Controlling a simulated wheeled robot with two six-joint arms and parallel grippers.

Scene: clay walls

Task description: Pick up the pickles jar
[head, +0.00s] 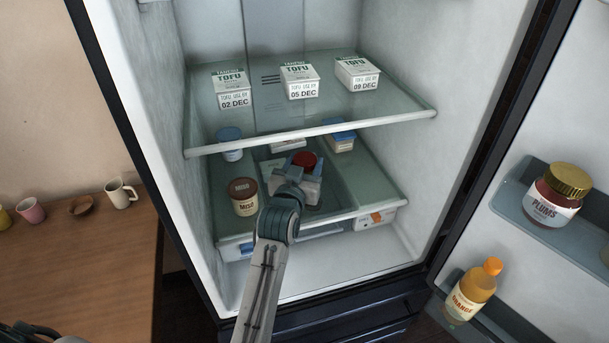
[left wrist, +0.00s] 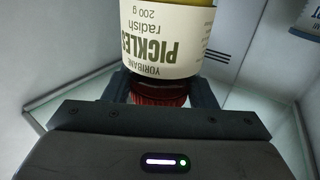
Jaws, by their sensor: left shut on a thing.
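The pickles jar, with a red lid (head: 304,160), is on or just above the lower glass shelf inside the open fridge. In the left wrist view its cream label (left wrist: 165,42) reads "PICKLES radish 200 g" and appears upside down. My left gripper (head: 298,180) reaches into the fridge and hides most of the jar in the head view. In the left wrist view the two fingers of the gripper (left wrist: 162,90) are shut on the jar around its red lid. I cannot tell whether the jar touches the shelf. My right gripper is not in view.
A miso jar (head: 244,197) stands left of the gripper. A blue-lidded cup (head: 230,145) and a blue-lidded tub (head: 341,137) stand behind. The upper shelf (head: 320,133) with tofu packs overhangs. The open door holds plums (head: 551,196) and an orange bottle (head: 470,292).

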